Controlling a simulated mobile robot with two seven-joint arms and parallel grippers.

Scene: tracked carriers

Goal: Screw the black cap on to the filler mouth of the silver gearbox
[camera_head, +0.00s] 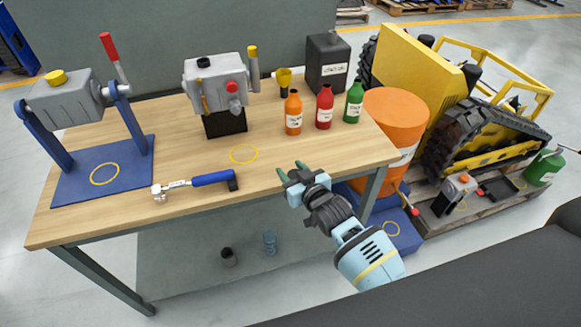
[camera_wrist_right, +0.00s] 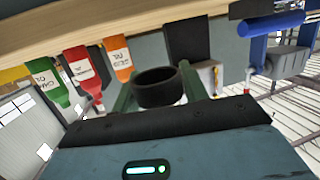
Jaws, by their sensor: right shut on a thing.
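The silver gearbox (camera_head: 216,80) stands on a black block on the workbench, left of the bottles. Its top carries a dark round filler mouth (camera_head: 203,62); whether it is open I cannot make out. It has a red knob and yellow handles. My right gripper (camera_head: 294,174) is above the front edge of the bench, to the right of and nearer than the gearbox. In the right wrist view the gripper (camera_wrist_right: 158,90) is shut on the black cap (camera_wrist_right: 157,94), a ring-shaped piece between the green fingers. The cap is apart from the gearbox. My left gripper is out of view.
Orange (camera_head: 293,112), red (camera_head: 324,106) and green (camera_head: 354,100) bottles stand at the bench's right. A blue-handled tool (camera_head: 212,179) lies near the front edge. A second grey gearbox (camera_head: 66,98) with a yellow cap hangs in a blue stand at left. An orange drum (camera_head: 394,115) stands beyond.

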